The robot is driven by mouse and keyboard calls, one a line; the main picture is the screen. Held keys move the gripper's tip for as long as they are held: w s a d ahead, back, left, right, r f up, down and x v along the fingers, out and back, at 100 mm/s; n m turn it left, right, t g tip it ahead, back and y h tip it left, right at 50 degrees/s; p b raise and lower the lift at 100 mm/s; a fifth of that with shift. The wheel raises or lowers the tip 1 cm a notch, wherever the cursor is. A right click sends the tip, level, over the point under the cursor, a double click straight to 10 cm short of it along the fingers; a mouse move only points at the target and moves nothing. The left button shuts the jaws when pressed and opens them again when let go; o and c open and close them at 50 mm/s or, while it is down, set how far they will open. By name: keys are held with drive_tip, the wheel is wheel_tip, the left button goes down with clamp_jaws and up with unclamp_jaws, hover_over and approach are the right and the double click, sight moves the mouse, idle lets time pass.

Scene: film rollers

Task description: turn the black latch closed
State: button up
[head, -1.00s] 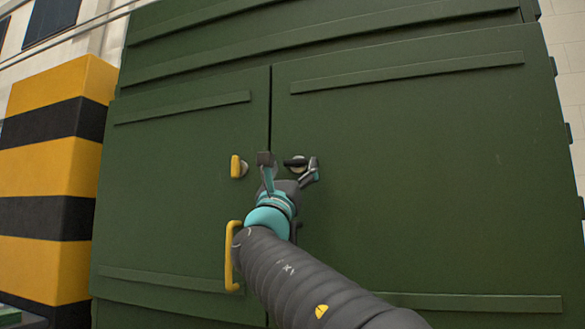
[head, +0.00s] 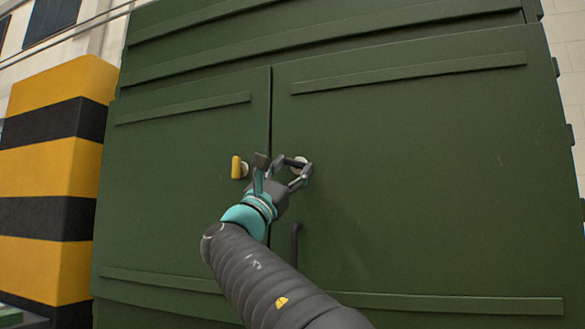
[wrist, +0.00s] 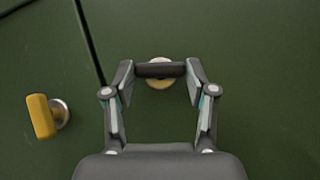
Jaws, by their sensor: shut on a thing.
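The black latch (head: 293,161) is on the right green door, close to the seam between the doors. It lies about level across its pale round base, and it also shows in the wrist view (wrist: 160,70). My gripper (head: 283,166) is shut on the black latch, with one fingertip at each end of it. In the wrist view my gripper (wrist: 160,72) has its fingers bent inward, and the latch spans between the tips. The base shows above and below the latch.
A yellow latch (head: 236,167) stands upright on the left door (head: 180,200), left of my gripper. A black handle (head: 296,240) is below the black latch on the right door (head: 420,200). A yellow-and-black striped block (head: 55,170) stands at the left.

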drive_tip(key=shift+w+a+r+m+g+h, duration=0.1)
drive_tip(key=shift+m+g+h, duration=0.45)
drive_tip(key=shift+m+g, duration=0.7)
drive_tip(key=shift+s+a+m+g+h, duration=0.1)
drive_tip(key=shift+m+g+h, duration=0.4)
drive_tip(key=shift+m+g, duration=0.75)
drive_tip(key=shift+w+a+r+m+g+h, duration=0.1)
drive_tip(key=shift+m+g+h, duration=0.6)
drive_tip(key=shift+m, duration=0.9)
drive_tip(key=shift+m+g, duration=0.8)
drive_tip(key=shift+m, duration=0.1)
drive_tip(key=o, duration=1.2)
drive_tip(key=shift+c, duration=0.2)
drive_tip(key=v, duration=1.2)
